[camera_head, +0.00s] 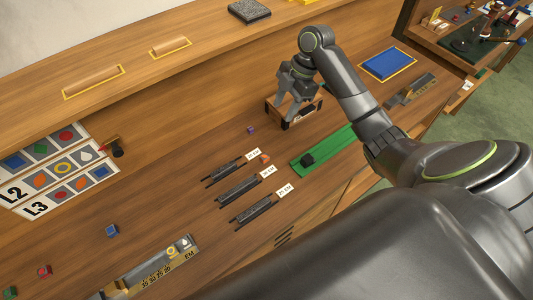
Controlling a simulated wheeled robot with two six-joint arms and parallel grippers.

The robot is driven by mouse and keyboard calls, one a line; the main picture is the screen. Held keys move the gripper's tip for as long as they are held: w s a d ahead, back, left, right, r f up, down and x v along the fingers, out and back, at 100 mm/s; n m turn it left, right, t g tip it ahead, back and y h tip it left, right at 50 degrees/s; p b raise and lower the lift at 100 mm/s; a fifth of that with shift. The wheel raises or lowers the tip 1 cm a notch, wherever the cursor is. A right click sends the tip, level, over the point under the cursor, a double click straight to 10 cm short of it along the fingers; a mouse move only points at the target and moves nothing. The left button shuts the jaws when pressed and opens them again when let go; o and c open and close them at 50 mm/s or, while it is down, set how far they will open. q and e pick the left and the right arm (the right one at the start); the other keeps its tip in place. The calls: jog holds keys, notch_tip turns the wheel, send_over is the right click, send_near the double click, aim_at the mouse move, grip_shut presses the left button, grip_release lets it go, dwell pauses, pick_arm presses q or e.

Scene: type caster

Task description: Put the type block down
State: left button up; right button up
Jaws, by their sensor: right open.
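My right gripper (288,108) reaches down at the upper middle, over a small wooden holder (273,104) with dark parts, and its jaws are open. I see no type block clearly between the fingers; the arm partly hides that spot. Small blocks lie on the wooden table: a purple one (250,129) left of the gripper, an orange one (264,159) by the labelled sticks and a blue one (112,230) at the lower left. A dark block (307,159) sits on the green strip (325,149). I cannot tell which is the task's block. My left gripper is out of view.
Three dark slotted sticks (238,189) with white labels lie mid-table. A ruled composing tray (150,269) holds pieces at the lower left. Symbol cards (50,170) stand at the left. A blue pad (388,64) and another metal stick (411,90) lie at the upper right.

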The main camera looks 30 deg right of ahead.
jog(key=s+n, duration=0.1)
jog(key=g+b, duration=0.1)
jog(key=b, duration=0.8)
send_over(265, 156)
jog(key=d, duration=0.2)
jog(key=shift+y, duration=0.3)
notch_tip(265, 156, down, 12)
jog(key=shift+r, duration=0.25)
jog(key=shift+a+f+b, duration=0.1)
jog(key=shift+f+b, duration=0.3)
jog(key=shift+f, duration=0.1)
jog(key=p+x, duration=0.1)
jog(key=x, duration=0.2)
jog(key=shift+w, duration=0.2)
jog(key=shift+s+a+f, duration=0.1)
jog(key=shift+f, duration=0.2)
jog(key=shift+c, duration=0.4)
grip_shut()
